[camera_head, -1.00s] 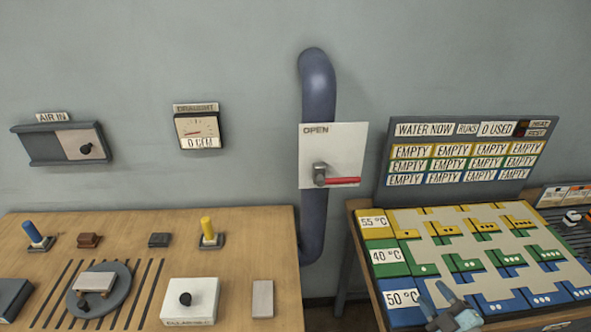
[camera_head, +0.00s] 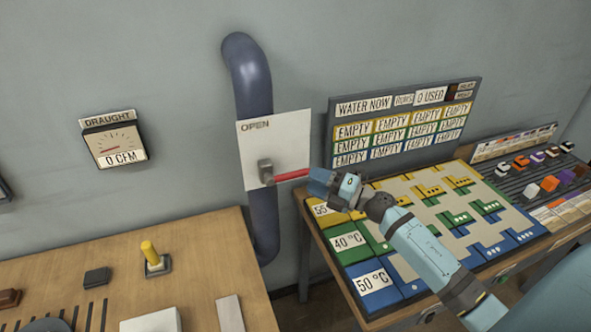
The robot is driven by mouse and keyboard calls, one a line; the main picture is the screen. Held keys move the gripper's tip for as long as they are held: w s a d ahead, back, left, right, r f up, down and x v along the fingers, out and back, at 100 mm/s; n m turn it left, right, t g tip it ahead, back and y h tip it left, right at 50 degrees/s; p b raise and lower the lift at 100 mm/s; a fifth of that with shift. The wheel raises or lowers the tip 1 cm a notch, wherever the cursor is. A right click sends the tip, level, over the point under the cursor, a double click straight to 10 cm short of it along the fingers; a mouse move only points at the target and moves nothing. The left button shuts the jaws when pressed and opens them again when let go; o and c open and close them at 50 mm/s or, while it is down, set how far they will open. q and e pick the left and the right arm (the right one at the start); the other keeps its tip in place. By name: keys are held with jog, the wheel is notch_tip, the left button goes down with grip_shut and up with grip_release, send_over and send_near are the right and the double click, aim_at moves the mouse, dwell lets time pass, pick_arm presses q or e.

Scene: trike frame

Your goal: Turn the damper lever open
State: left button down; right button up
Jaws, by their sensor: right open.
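The damper lever has a red handle (camera_head: 291,174) that points right, roughly level, from a grey pivot block (camera_head: 266,172). It is on a white plate (camera_head: 262,130) marked OPEN at its upper left, fixed to a dark blue pipe (camera_head: 248,75). My right gripper (camera_head: 318,182) is at the free right end of the handle. Its jaws are open; whether they touch or surround the handle tip cannot be told. The draught gauge (camera_head: 113,145) on the wall reads 0 CFM. My left gripper is not in view.
A board (camera_head: 404,120) with several EMPTY labels stands behind a slotted yellow, green and blue panel (camera_head: 345,240), under my right arm. A gap separates the tables below the pipe.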

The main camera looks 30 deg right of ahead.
aim_at(302, 176)
jog(key=p+x, duration=0.1)
jog(key=x, duration=0.4)
jog(key=shift+w+a, duration=0.15)
jog(key=shift+w, duration=0.05)
grip_shut()
